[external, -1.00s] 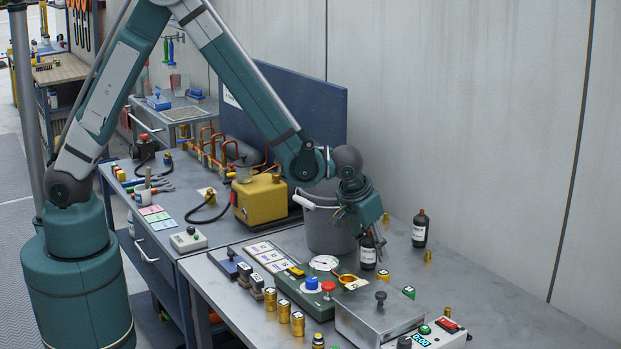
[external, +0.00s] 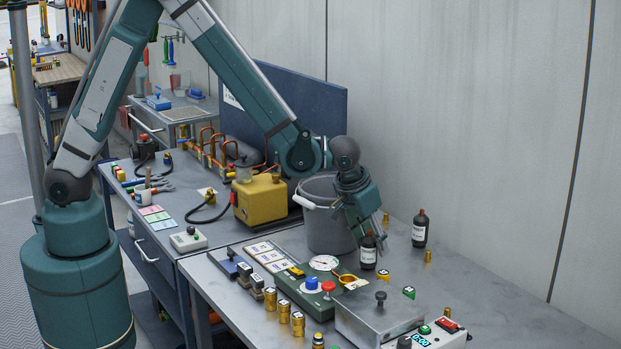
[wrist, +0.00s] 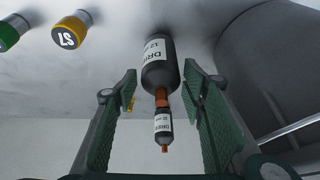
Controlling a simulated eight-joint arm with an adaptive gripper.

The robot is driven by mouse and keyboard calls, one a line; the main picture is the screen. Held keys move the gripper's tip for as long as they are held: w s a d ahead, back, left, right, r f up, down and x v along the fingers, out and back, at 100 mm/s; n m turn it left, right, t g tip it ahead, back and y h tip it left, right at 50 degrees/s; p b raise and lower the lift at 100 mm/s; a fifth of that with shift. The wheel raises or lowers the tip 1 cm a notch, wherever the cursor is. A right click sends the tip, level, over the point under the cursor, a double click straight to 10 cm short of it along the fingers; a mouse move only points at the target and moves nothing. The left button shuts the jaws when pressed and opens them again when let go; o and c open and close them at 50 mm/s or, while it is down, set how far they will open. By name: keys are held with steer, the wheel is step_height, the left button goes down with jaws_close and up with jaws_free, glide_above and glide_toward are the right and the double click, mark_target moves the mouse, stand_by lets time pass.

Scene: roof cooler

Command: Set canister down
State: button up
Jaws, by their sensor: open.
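A dark canister (external: 368,254) with a white label and a brown cap stands upright on the grey bench, beside the grey bucket. In the wrist view the same canister (wrist: 157,66) appears upside down, its label reading "DRIE" in part. My gripper (external: 370,226) is open just above and behind it. In the wrist view the two green-padded fingers stand apart on either side of the canister's line, with visible gaps. A second, similar canister (external: 419,231) stands farther back to the right; it also shows small in the wrist view (wrist: 163,122).
The grey bucket (external: 325,220) is close to my gripper on the left. A green gauge panel (external: 312,292) and a metal box with a knob (external: 378,318) are in front. Small brass fittings (external: 428,257) stand nearby. The bench's right side is largely clear.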

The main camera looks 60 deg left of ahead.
steer(key=shift+v, duration=4.75)
steer(key=c, duration=0.5)
